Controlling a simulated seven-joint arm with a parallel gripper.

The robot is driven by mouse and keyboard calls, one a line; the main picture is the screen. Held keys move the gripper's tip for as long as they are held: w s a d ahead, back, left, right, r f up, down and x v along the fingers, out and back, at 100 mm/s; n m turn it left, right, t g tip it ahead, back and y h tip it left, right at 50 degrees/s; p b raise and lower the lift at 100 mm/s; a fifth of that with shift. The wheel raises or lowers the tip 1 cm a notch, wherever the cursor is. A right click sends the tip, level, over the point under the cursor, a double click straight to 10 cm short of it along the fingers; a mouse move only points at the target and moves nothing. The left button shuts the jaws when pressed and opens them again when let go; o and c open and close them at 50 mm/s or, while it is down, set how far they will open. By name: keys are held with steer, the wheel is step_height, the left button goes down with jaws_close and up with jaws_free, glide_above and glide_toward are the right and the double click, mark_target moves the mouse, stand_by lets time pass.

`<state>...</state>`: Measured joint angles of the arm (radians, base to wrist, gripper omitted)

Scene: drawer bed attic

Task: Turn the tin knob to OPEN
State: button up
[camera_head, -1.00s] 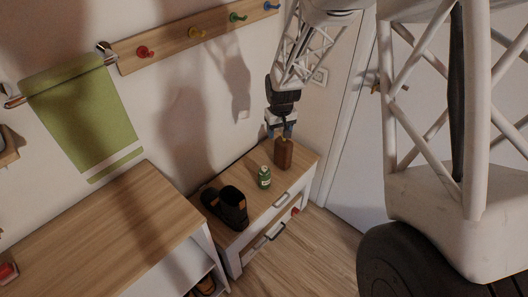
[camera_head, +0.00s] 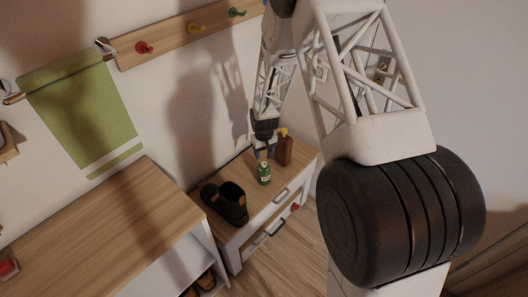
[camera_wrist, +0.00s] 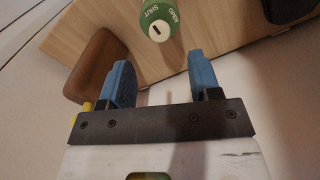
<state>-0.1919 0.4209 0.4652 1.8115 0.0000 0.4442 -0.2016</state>
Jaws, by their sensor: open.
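The green tin (camera_head: 264,174) stands upright on the small wooden-topped cabinet. My gripper (camera_head: 264,154) is just above and behind the tin in the head view. In the wrist view my gripper (camera_wrist: 160,62) has its blue fingers apart with nothing between them, the tin beyond their tips.
A brown bottle (camera_head: 285,152) with a yellow top stands close right of my gripper. The wall is close behind. A bench (camera_head: 110,225) is at left.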

mark_target(264, 163)
steer(key=shift+f, duration=0.15)
steer(key=shift+f, duration=3.7)
steer(key=c, duration=0.9)
steer(key=o, duration=0.3)
steer(key=shift+c, duration=1.1)
